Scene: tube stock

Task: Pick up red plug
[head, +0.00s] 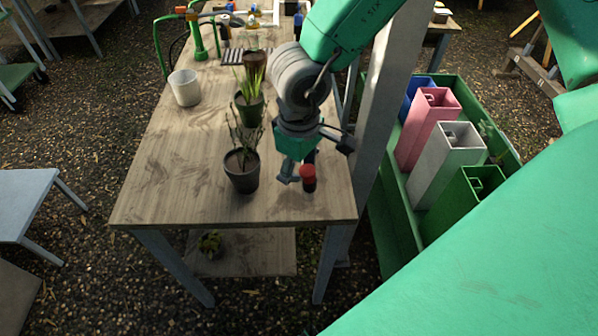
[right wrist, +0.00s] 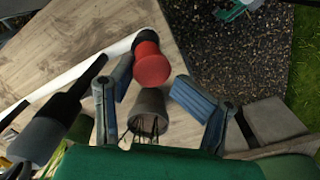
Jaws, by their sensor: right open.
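The red plug (head: 308,173) stands on the wooden table near its front right corner, with a red top and a dark lower part. In the right wrist view the red plug (right wrist: 151,68) shows just beyond the fingertips, between them and a little to the left. My right gripper (head: 299,169) points down at the table, close beside the plug. In the right wrist view the gripper (right wrist: 156,92) has its blue-grey fingers spread apart with no plug between them. Whether a finger touches the plug I cannot tell. My left gripper is not in view.
A dark potted plant (head: 242,171) stands left of the gripper, with another pot (head: 249,110) behind it. A white cup (head: 184,88) is at the left edge. Right of the table, a green trolley (head: 384,225) holds several tall coloured tubes. The front left tabletop is clear.

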